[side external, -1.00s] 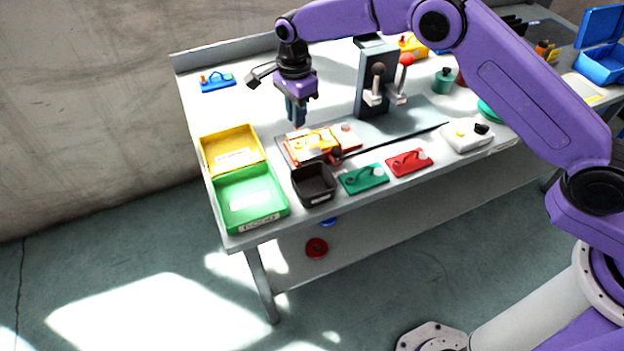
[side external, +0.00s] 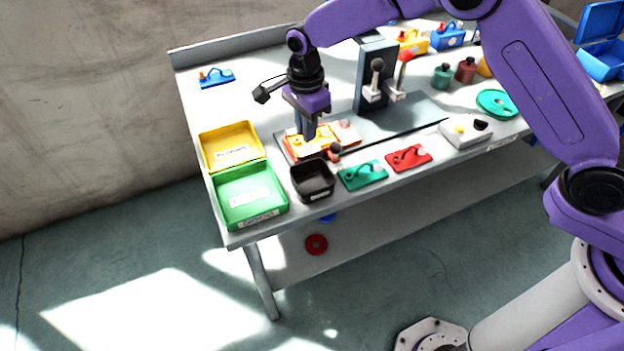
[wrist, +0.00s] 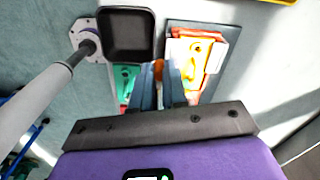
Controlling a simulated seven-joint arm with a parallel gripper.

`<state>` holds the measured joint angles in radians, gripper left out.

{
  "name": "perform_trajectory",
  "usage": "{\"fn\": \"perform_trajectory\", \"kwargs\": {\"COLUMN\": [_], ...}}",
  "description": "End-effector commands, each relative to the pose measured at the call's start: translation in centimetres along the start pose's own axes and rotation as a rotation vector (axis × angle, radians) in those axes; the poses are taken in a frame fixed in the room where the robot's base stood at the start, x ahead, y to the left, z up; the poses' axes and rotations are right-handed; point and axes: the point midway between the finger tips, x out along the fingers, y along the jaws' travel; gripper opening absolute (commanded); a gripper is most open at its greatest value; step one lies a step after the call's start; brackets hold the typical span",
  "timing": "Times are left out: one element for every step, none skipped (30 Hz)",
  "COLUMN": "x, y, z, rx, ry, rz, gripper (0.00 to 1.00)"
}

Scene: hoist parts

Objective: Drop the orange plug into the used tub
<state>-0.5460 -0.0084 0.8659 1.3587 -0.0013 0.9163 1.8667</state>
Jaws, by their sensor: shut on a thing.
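My gripper (side external: 307,140) points down over the orange and yellow plates at the left of the bench. In the wrist view its fingers (wrist: 160,80) are shut on a small orange piece, the orange plug (wrist: 158,68), of which only a bit shows at the fingertips. In the side view the plug is hidden by the fingers. A small black tub (side external: 312,182) stands just in front of the plates, empty; it also shows in the wrist view (wrist: 127,35). A yellow tub (side external: 230,148) and a green tub (side external: 250,195) stand to the left. Their labels are too small to read surely.
The orange and yellow plates (side external: 325,135) lie on a grey base. A green plate (side external: 362,176) and a red plate (side external: 408,158) lie right of the black tub. A grey post with levers (side external: 374,80) stands behind. The back left bench is mostly clear.

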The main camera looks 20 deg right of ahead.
Motion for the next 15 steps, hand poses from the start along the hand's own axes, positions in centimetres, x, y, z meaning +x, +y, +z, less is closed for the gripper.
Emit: {"fn": "perform_trajectory", "kwargs": {"x": [-0.1, -0.1, -0.1, -0.1, -0.1, -0.1, -0.1, -0.1, -0.1, -0.1, -0.1, 0.0, 0.0, 0.1, 0.3], "y": [1.0, 1.5, 2.2, 2.6, 3.0, 3.6, 3.9, 4.2, 4.5, 4.7, 4.9, 5.0, 5.1, 5.2, 5.2], "z": [0.2, 0.2, 0.3, 0.3, 0.3, 0.4, 0.4, 0.4, 0.4, 0.4, 0.5, 0.4, 0.5, 0.5, 0.4], "rx": [-0.002, -0.002, -0.001, -0.001, 0.000, 0.000, 0.000, 0.000, 0.000, 0.000, 0.000, 0.000, 0.000, 0.000, 0.000], "ry": [0.000, 0.000, 0.000, 0.000, 0.000, 0.000, 0.000, 0.000, 0.000, 0.000, 0.000, 0.000, 0.000, 0.000, 0.000], "rz": [0.000, 0.001, 0.001, 0.000, 0.000, 0.001, 0.000, -0.001, 0.001, 0.000, -0.001, -0.001, -0.001, 0.000, 0.000], "gripper": [0.00, 0.00, 0.00, 0.00, 0.00, 0.00, 0.00, 0.00, 0.00, 0.00, 0.00, 0.00, 0.00, 0.00, 0.00]}}
